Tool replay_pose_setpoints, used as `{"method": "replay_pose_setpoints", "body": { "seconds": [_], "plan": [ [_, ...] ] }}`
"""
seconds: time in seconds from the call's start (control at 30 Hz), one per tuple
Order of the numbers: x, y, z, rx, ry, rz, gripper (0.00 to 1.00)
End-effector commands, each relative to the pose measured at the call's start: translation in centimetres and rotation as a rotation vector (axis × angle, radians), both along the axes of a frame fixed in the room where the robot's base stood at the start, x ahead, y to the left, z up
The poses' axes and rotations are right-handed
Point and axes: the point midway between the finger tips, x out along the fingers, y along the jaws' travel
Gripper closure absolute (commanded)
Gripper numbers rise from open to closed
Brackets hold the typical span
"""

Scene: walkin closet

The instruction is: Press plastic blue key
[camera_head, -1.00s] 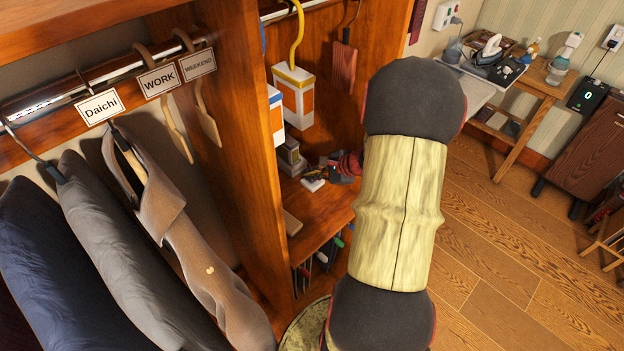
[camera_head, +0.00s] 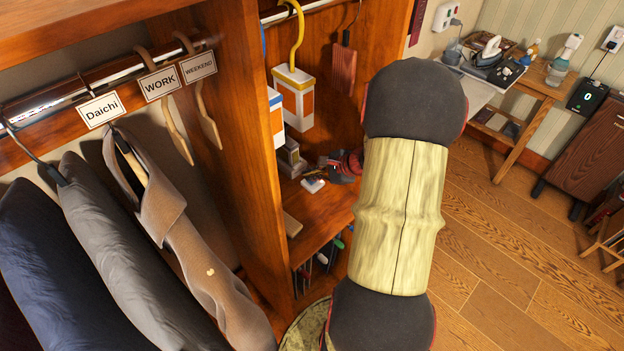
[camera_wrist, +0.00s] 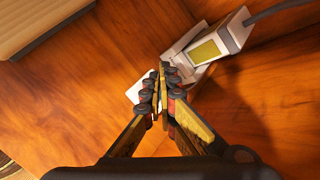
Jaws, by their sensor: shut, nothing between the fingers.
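My gripper (camera_wrist: 160,78) is shut and empty, its fingertips together over a small white piece (camera_wrist: 136,91) on the wooden shelf (camera_wrist: 90,110). A grey-white device (camera_wrist: 212,45) with a yellow-green screen and a dark cable is just beyond the fingertips, to the upper right. In the head view my gripper (camera_head: 328,165) is inside the closet, close to the device (camera_head: 291,157) and the white piece (camera_head: 313,185). I cannot tell whether the fingertips touch either one. No blue key can be made out; the fingers cover part of the area.
A wooden upright (camera_head: 240,150) stands left of the shelf, with hanging clothes (camera_head: 125,250) beyond it. White-and-orange boxes (camera_head: 296,98) hang above the device. A brown block (camera_head: 291,224) lies near the shelf's front. The floor (camera_head: 490,270) to the right is clear.

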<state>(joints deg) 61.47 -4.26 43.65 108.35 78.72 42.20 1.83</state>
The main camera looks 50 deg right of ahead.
Motion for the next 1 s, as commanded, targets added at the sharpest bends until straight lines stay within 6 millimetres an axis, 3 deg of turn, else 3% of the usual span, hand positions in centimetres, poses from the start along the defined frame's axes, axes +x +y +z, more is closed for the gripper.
{"method": "replay_pose_setpoints", "body": {
  "seconds": [0.47,1.0],
  "plan": [
    [0.0,0.0,0.7,0.000,0.000,0.000,1.00],
    [0.0,0.0,5.5,-0.001,0.000,0.001,1.00]
  ]
}}
